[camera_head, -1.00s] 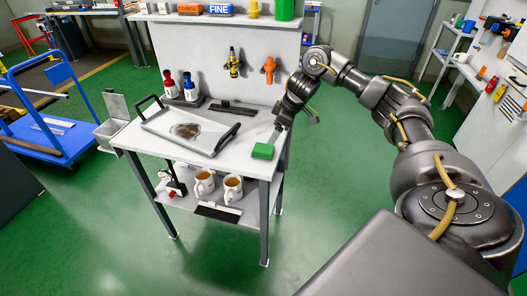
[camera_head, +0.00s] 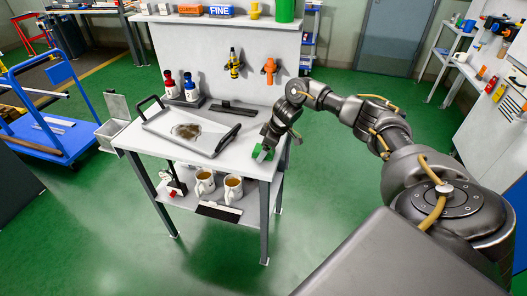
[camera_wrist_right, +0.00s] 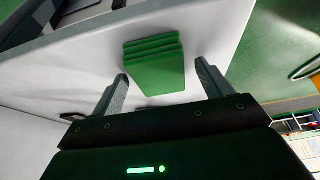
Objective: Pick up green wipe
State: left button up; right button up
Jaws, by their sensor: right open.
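The green wipe (camera_head: 257,154), a small folded stack, lies on the right front part of the table top (camera_head: 228,159). In the right wrist view the green wipe (camera_wrist_right: 155,66) lies between and slightly beyond the two fingers. My right gripper (camera_wrist_right: 164,82) is open, with one finger on each side of the wipe and gaps left on both sides. In the head view my right gripper (camera_head: 266,151) is right above the wipe and hides part of it. My left gripper is not in view.
A metal tray (camera_head: 160,126) with a dark stain and black handles sits left of the wipe. Mugs (camera_head: 233,187) are on the lower shelf. The table's right edge is close.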

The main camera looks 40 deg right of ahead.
aim_at(261, 148)
jog(key=shift+c, duration=0.2)
jog(key=c, duration=1)
jog(key=shift+r, duration=0.2)
jog(key=shift+r, duration=0.25)
notch_tip(261, 148, up, 2)
jog(key=shift+w+r+b, duration=0.1)
jog(key=shift+r+b, duration=0.05)
jog(key=shift+b, duration=0.5)
jog(key=a+r, duration=0.3)
jog(key=a, duration=0.1)
jog(key=a+r, duration=0.3)
jog(key=a, duration=0.2)
jog(key=s+a+r+p, duration=0.1)
jog(key=a+r, duration=0.3)
jog(key=a, duration=0.1)
